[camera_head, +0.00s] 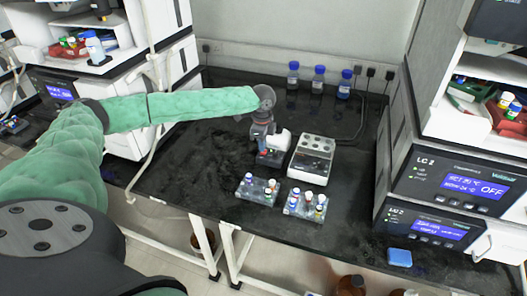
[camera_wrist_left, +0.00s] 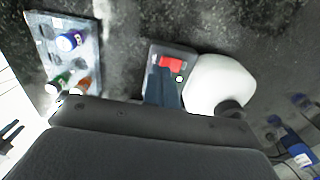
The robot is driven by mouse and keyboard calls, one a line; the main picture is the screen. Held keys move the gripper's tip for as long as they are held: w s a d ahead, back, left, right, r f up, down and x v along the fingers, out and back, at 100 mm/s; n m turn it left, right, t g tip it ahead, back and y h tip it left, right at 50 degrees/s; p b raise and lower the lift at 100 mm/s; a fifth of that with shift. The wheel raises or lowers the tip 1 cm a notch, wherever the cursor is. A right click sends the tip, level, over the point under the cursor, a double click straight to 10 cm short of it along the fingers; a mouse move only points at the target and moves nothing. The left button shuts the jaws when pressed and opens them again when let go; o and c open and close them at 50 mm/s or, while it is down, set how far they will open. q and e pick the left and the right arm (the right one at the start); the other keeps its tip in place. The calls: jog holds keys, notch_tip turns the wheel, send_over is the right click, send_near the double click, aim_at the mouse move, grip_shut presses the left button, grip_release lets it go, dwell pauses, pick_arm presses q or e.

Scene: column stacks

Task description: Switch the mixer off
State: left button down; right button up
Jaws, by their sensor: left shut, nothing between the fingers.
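The mixer shows in the head view with its white part (camera_head: 281,142) beside my left gripper (camera_head: 264,148), which partly hides it. In the left wrist view the mixer has a white rounded body (camera_wrist_left: 215,88) and a grey base with a red switch (camera_wrist_left: 171,62). A small pale round spot sits close to the switch. My left gripper (camera_wrist_left: 164,72) is shut and empty, its fingertips pointing down at the switch. They overlap the switch's edge in the picture; I cannot tell whether they touch it. My right gripper is not in view.
A grey block with round wells (camera_head: 313,158) stands right of the mixer. Two vial racks (camera_head: 246,195) (camera_head: 290,210) stand in front. Blue-capped bottles (camera_head: 318,80) line the back wall. Instrument stacks (camera_head: 440,178) flank the bench. The dark bench top (camera_head: 190,150) is clear at left.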

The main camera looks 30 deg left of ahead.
pick_arm(q)
jog(key=shift+f, duration=0.5)
dwell(0.4)
jog(key=shift+f, duration=0.35)
jog(key=shift+f, duration=0.2)
dwell(0.5)
jog(key=shift+r, duration=0.15)
jog(key=shift+r+p, duration=2.35)
jog(key=shift+p, duration=0.35)
